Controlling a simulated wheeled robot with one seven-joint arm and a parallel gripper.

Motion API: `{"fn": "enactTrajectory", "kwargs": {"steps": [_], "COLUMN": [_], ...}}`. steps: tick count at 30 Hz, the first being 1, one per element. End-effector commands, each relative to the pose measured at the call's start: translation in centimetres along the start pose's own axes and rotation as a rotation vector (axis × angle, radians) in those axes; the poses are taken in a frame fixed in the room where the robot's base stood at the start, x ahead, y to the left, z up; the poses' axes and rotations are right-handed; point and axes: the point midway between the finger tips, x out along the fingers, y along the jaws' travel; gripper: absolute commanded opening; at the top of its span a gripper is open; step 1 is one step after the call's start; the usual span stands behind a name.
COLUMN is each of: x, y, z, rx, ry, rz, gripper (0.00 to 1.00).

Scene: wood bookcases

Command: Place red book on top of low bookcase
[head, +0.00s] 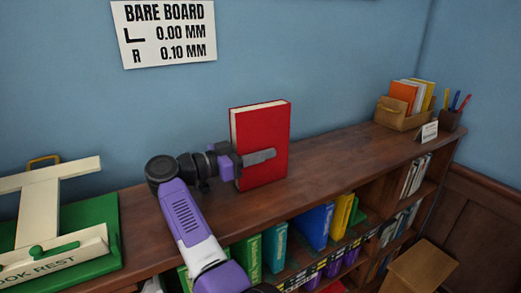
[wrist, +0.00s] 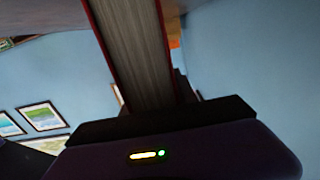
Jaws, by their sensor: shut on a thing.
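The red book (head: 272,128) is upright at the low bookcase's wooden top, its pages facing up and toward the left. My gripper (head: 258,158) is shut on the red book near its lower left edge, with one finger across the front cover. In the wrist view the book (wrist: 135,55) runs up from between the jaws (wrist: 160,115), page edges toward the camera. The low bookcase (head: 335,150) has a brown top along the blue wall. The book's lower edge looks at or just above that top; I cannot tell whether it touches.
A green and cream book rest (head: 100,245) stands on the top at the left. A tan box of books (head: 400,112), a small white card (head: 430,132) and a pen cup (head: 452,120) stand at the far right. The top between book and box is clear. Books fill shelves below.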

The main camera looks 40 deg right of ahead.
Motion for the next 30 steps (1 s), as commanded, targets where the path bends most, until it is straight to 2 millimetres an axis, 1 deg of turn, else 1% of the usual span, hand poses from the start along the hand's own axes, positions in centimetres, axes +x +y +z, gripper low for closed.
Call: {"fn": "enactTrajectory", "kwargs": {"steps": [1, 7, 8, 9, 11, 20, 22, 26, 30], "x": [0.0, -0.1, 0.0, 0.0, 0.0, 0.0, 0.0, -1.6, -4.0], "y": [0.0, 0.0, 0.0, 0.0, 0.0, 0.0, 0.0, -0.1, -0.1], "z": [-0.3, 0.0, 0.2, 0.2, 0.2, 0.1, -0.2, 0.1, 0.2], "rx": [0.004, 0.003, -0.001, 0.0, 0.0, 0.0, 0.002, 0.0, 0.0], "ry": [0.003, 0.003, 0.0, 0.0, 0.0, 0.0, 0.0, 0.0, 0.0], "rz": [-0.001, -0.001, 0.0, 0.0, 0.0, 0.0, 0.0, -0.003, -0.003], "gripper": [0.0, 0.0, 0.36, 0.44, 0.56, 0.56, 0.56, 0.56, 0.56]}}
